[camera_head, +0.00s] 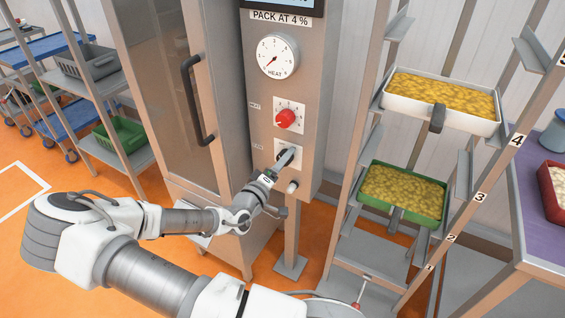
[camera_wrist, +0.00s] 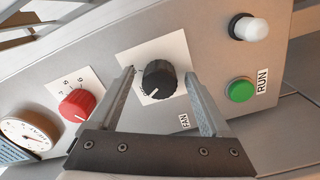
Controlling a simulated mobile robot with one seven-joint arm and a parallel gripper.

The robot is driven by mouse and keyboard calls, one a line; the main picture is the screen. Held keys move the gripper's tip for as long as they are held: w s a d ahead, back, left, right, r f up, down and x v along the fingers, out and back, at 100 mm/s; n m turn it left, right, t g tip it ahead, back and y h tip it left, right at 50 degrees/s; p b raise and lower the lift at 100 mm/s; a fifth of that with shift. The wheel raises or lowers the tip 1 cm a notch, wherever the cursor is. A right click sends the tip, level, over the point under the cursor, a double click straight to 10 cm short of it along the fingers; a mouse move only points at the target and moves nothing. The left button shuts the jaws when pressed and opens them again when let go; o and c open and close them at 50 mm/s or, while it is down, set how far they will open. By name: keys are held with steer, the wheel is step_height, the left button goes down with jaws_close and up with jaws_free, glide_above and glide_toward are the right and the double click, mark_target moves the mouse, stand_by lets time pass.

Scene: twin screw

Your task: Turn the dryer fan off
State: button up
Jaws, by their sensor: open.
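The black fan knob (camera_wrist: 158,79) sits on a white square plate on the dryer's grey control panel (camera_wrist: 205,55), with a FAN label beside it. My gripper (camera_wrist: 159,74) is open, with one finger on each side of the knob in the wrist view. I cannot tell whether the fingers touch the knob. In the head view my gripper (camera_head: 286,158) is at the lower plate of the control column and largely hides the knob.
A red knob (camera_wrist: 77,105) and white HEAT dial (camera_head: 277,56) are above the fan knob. A green RUN button (camera_wrist: 241,90) and white lamp (camera_wrist: 249,28) are nearby. A rack with white (camera_head: 410,105) and green (camera_head: 376,207) trays stands to the right.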

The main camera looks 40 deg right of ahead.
steer(key=p+v, duration=0.1)
steer(key=v, duration=1.6)
steer(key=shift+a+p, duration=0.2)
steer(key=shift+p, duration=0.15)
